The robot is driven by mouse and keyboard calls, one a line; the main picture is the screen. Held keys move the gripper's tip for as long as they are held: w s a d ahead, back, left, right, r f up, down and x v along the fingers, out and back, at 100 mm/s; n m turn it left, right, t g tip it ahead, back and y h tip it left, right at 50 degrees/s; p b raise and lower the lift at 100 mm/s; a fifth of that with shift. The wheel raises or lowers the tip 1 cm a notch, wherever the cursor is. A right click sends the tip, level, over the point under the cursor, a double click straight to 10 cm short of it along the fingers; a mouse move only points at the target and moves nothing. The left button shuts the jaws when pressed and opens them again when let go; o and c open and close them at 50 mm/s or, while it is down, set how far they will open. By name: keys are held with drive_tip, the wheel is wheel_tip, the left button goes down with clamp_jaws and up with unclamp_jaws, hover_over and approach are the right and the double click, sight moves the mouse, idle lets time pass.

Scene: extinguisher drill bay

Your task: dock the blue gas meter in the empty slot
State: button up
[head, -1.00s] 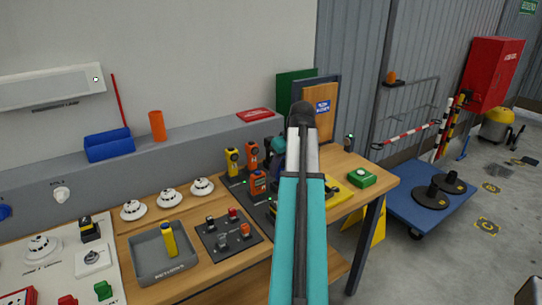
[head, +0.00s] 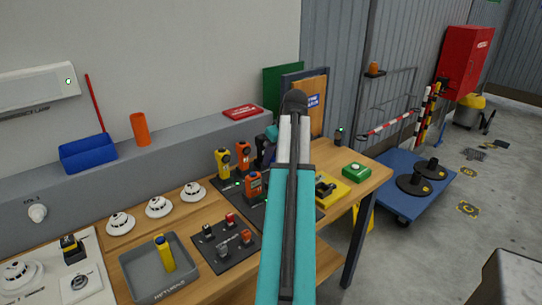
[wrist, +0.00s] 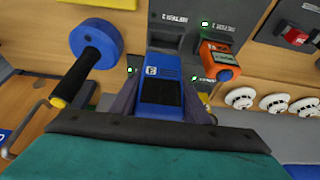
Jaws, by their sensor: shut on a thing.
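The blue gas meter (wrist: 160,92) is between the fingers of my gripper (wrist: 160,106) in the wrist view, and the gripper is shut on it. The meter is over or at the dark charging dock (wrist: 178,14), beside a docked orange meter (wrist: 218,60). I cannot tell whether its base touches the dock. In the head view my arm hides most of the gripper and the blue meter. The dock (head: 226,188) there carries a yellow meter (head: 223,163) and orange meters (head: 243,155), with green lights by the slots.
A blue disc with a black handle (wrist: 96,44) is left of the held meter in the wrist view. A grey returns tray (head: 140,272) holds a yellow item. A dark switch panel (head: 226,250), white detectors (head: 158,207) and a green button box (head: 356,172) stand on the bench.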

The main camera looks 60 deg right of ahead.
drive_tip(key=shift+w, duration=0.15)
drive_tip(key=shift+a+f, duration=0.1)
drive_tip(key=shift+f, duration=0.05)
drive_tip(key=shift+f+b, duration=1.85)
drive_tip(key=shift+f, duration=0.7)
drive_tip(key=shift+p, duration=0.7)
idle(1.3)
drive_tip(key=shift+f+b, duration=0.3)
drive_tip(key=shift+f, duration=0.8)
idle(1.4)
drive_tip(key=shift+r, duration=0.15)
